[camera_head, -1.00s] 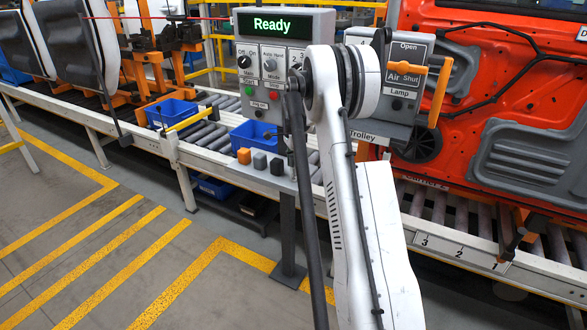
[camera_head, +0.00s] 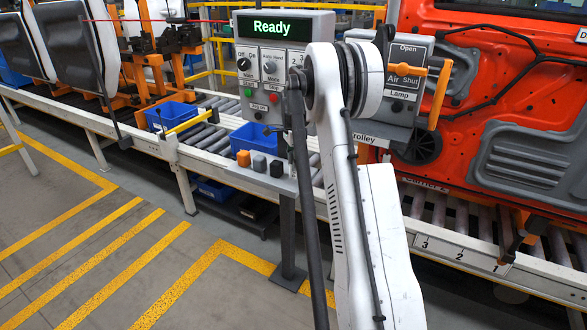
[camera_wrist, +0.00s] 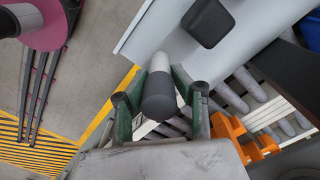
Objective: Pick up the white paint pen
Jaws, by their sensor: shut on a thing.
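The white paint pen (camera_wrist: 160,63) shows in the wrist view as a short cylinder with a pale barrel and a dark grey end towards the camera. My gripper (camera_wrist: 156,86) has its green-sided fingers on both sides of the pen and is shut on it. The pen's far end is beside the edge of a pale shelf (camera_wrist: 170,30); I cannot tell whether they touch.
A dark block (camera_wrist: 208,22) sits on the shelf near the pen. The control panel (camera_head: 283,60), blue bin (camera_head: 252,138) and orange door (camera_head: 500,60) are close to my arm.

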